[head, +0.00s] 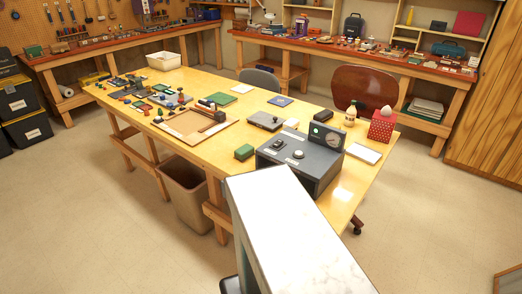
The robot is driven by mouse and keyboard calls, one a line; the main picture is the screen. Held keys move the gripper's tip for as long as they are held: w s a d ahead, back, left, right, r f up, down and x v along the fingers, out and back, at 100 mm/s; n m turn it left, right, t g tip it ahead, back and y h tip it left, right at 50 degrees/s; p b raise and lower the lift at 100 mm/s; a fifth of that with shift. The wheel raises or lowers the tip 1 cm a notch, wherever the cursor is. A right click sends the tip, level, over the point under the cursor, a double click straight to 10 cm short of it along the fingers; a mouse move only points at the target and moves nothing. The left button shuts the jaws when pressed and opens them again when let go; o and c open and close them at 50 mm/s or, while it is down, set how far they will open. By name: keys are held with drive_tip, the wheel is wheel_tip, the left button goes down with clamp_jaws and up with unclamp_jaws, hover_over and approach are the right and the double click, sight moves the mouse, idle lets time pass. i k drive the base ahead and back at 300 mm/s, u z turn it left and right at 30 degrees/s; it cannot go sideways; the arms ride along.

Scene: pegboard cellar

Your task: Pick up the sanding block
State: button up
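A small green block (244,152) rests on the yellow wooden table (198,146), near its front edge and just left of a grey instrument box. It may be the sanding block, but it is too small in the head view to be sure. Another green block-like thing (33,51) lies on the left wall bench. My gripper is not in view.
The grey instrument box (300,158) with a dial stands right of the green block. A framed board (195,125) lies to the left. A brown bin (186,195) stands under the front edge. Chairs (363,88) stand behind the table. The floor at left front is clear.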

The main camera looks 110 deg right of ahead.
sight(243, 152)
drive_tip(key=u, duration=0.05)
drive_tip(key=k, duration=1.9)
drive_tip(key=z, duration=0.85)
drive_tip(key=i, duration=1.05)
drive_tip(key=z, duration=0.05)
